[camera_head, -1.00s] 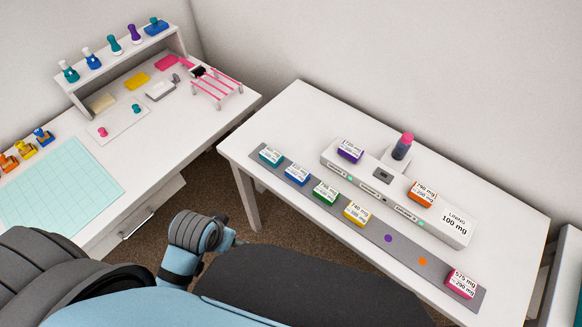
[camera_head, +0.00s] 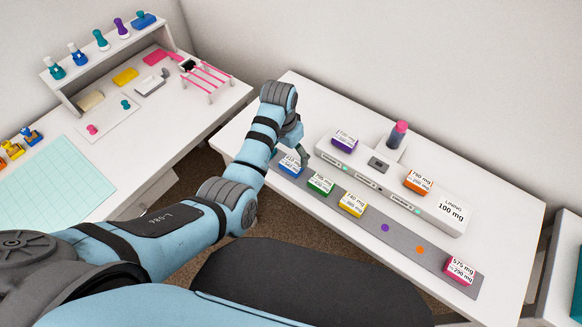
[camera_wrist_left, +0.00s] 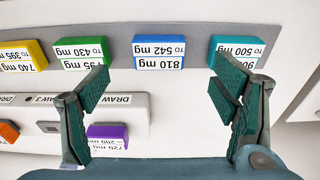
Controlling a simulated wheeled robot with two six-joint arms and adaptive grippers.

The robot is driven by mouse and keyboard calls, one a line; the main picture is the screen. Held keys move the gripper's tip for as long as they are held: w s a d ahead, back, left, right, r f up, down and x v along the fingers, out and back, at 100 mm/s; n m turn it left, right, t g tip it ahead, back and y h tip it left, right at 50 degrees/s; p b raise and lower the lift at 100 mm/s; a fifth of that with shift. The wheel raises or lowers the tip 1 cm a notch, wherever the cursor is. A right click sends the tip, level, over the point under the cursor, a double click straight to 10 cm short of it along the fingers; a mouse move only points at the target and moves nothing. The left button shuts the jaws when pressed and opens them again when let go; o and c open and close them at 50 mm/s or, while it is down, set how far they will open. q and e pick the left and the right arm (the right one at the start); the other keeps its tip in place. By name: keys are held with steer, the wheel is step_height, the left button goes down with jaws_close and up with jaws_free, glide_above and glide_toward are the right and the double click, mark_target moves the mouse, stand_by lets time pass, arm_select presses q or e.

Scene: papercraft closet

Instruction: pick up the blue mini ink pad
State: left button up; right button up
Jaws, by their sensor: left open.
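The blue mini ink pad (camera_head: 291,166) is a small block with a white weight label, lying on the grey strip (camera_head: 450,262). In the left wrist view the blue pad (camera_wrist_left: 158,46) sits between the green pad (camera_wrist_left: 82,48) and the teal pad (camera_wrist_left: 232,48). My left gripper (camera_head: 302,153) is over the strip beside the blue pad in the head view. In the wrist view its fingers (camera_wrist_left: 162,85) are open and empty, spread wider than the blue pad. One fingertip overlaps the teal pad, the other the green pad's label. My arm hides the teal pad in the head view.
A yellow pad (camera_head: 353,204) and a pink pad (camera_head: 460,270) also lie on the strip. Behind stands a long white drawer unit (camera_head: 440,212) bearing purple (camera_head: 344,140) and orange (camera_head: 418,181) pads.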

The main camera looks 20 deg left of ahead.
mark_target(291, 164)
arm_select(q)
steer(key=f, duration=0.2)
steer(key=w+f+b, duration=0.1)
steer(key=f, duration=0.1)
steer(key=f+b, duration=0.1)
steer(key=f, duration=0.2)
steer(key=shift+w+d, duration=0.15)
steer(key=shift+d, duration=0.2)
steer(key=shift+r, duration=0.1)
steer(key=shift+c, duration=0.7)
steer(key=c, duration=1.1)
